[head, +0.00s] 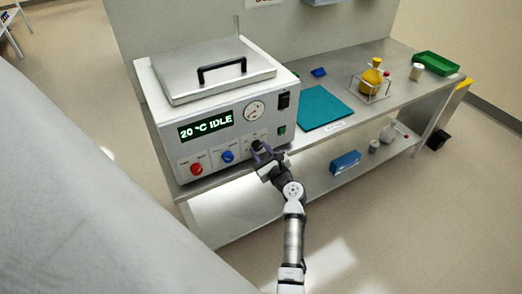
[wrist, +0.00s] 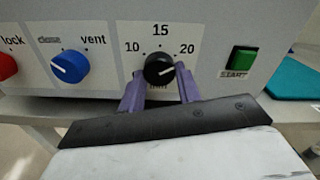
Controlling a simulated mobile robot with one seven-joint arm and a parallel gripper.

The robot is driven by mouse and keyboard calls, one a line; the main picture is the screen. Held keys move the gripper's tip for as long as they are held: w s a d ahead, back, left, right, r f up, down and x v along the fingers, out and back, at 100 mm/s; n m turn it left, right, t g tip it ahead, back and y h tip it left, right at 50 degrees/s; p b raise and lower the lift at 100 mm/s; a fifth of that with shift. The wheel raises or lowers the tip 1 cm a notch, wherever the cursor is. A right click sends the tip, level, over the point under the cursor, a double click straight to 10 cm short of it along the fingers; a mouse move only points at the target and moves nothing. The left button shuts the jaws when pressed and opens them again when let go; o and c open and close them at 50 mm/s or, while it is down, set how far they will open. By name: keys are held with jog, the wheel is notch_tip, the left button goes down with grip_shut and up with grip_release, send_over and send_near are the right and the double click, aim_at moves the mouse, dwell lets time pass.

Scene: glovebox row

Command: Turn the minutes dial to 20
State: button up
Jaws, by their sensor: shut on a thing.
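The minutes dial (wrist: 158,68) is a black round knob on the front panel of a white bath unit (wrist: 215,30), with 10, 15 and 20 printed around its top. Its pale pointer line appears to slant up and right, towards the 20. My gripper (wrist: 160,82) is shut on the dial, with one purple finger at each side. The small label under the dial is partly hidden. In the head view my gripper (head: 262,154) is at the lower right of the unit's front and covers most of the dial.
The blue vent knob (wrist: 69,67) and red lock knob (wrist: 6,67) are left of the dial. A green START button (wrist: 243,59) is to the right. The display (head: 206,126) reads 20 °C IDLE. A teal mat (head: 322,108) and a yellow flask (head: 371,80) stand farther right.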

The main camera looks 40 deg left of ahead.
dwell(0.3)
jog(key=o, duration=1)
jog(key=shift+c, duration=0.2)
jog(key=b+v, duration=0.3)
jog(key=v, duration=1.1)
jog(key=shift+a, duration=0.1)
